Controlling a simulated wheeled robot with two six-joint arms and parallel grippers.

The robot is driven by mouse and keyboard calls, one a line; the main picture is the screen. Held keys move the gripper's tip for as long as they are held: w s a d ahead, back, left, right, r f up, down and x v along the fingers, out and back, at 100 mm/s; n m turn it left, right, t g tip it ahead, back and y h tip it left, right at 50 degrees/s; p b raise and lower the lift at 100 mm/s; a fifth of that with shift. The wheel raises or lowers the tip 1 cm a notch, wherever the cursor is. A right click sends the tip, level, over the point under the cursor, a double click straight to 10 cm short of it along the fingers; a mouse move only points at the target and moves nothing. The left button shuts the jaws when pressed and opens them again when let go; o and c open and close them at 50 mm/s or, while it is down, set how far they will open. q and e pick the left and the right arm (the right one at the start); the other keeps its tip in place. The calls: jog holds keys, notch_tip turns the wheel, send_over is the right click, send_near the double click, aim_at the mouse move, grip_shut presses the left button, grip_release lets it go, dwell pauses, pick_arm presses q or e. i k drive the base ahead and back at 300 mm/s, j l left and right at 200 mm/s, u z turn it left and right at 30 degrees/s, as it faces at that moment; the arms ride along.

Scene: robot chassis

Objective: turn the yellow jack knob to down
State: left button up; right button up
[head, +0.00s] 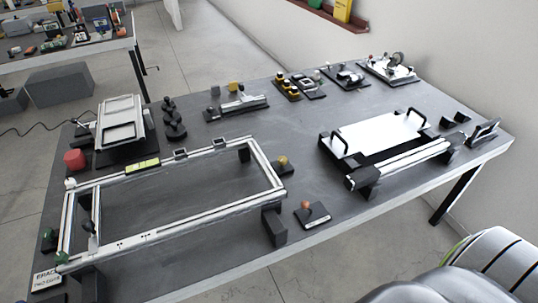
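A small yellow-orange knob (283,160) stands at the right far corner of a pale rectangular frame (200,213) on the dark table. It looks like the yellow jack knob. It is too small to tell whether it is turned up or down. Green knobs (61,257) and a white knob (70,183) are at the frame's left end. An orange-red knob (306,205) sits on a separate black plate to the right of the frame's near right corner. Neither of my grippers is in view.
The dark table (235,125) also holds a white panel with black handles (375,134), a boxy grey fixture (121,122), a red block (75,159) and small devices along the back. The table middle has free room. A grey rounded object (430,287) is at bottom right.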

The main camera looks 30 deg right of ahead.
aim_at(281, 160)
jog(key=l+z, duration=0.2)
jog(key=z, duration=0.25)
jog(key=l+z, duration=0.2)
jog(key=z, duration=0.2)
jog(key=l+z, duration=0.15)
jog(key=z, duration=0.3)
jog(key=i, duration=0.05)
